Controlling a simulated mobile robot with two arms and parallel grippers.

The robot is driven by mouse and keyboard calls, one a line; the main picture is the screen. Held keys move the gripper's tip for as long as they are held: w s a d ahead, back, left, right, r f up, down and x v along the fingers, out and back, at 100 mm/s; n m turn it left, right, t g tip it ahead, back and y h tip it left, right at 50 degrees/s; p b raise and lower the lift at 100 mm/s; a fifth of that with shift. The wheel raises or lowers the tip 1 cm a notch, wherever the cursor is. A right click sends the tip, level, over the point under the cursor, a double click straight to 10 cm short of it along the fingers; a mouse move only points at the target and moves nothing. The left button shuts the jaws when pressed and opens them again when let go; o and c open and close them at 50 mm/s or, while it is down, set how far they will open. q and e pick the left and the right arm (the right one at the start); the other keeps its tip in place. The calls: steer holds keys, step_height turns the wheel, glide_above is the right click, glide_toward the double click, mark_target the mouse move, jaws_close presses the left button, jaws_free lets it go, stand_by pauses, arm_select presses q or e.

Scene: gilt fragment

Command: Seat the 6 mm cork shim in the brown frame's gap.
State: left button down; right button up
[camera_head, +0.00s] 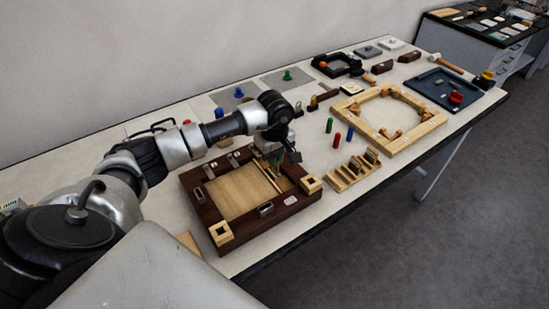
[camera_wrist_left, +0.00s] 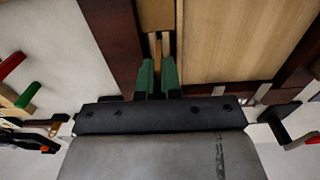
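The brown frame (camera_head: 198,203) lies on the table with a pale wood panel (camera_head: 236,192) inside it. Narrow strips and a slot show along the panel's right side. My left gripper (camera_head: 278,160) is over that side of the frame, pointing down. In the left wrist view its green fingertips (camera_wrist_left: 157,78) are close together. A thin tan piece (camera_wrist_left: 158,48), seemingly the cork shim, shows between and beyond them, over the slot by the dark rail (camera_wrist_left: 112,35). The tips hide its lower end, so how deep it sits cannot be told. My right gripper is not in view.
A slotted wood rack (camera_head: 350,176) holding brown pieces stands right of the frame. A pale wood frame (camera_head: 375,138) and a dark blue tray (camera_head: 426,92) lie farther right. Small metal fittings stand along the brown frame.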

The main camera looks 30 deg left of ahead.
arm_select(q)
steer(key=shift+b, duration=0.35)
stand_by(0.6)
steer(key=shift+f+b, duration=1.65)
steer(key=shift+f, duration=0.1)
steer(key=c, duration=1.2)
jaws_free()
step_height(320, 180, up, 9)
steer(key=shift+w+r+b, duration=0.1)
steer(key=shift+r+b, duration=0.1)
steer(key=shift+b, duration=0.7)
steer(key=shift+r, duration=0.75)
steer(key=shift+f, duration=0.1)
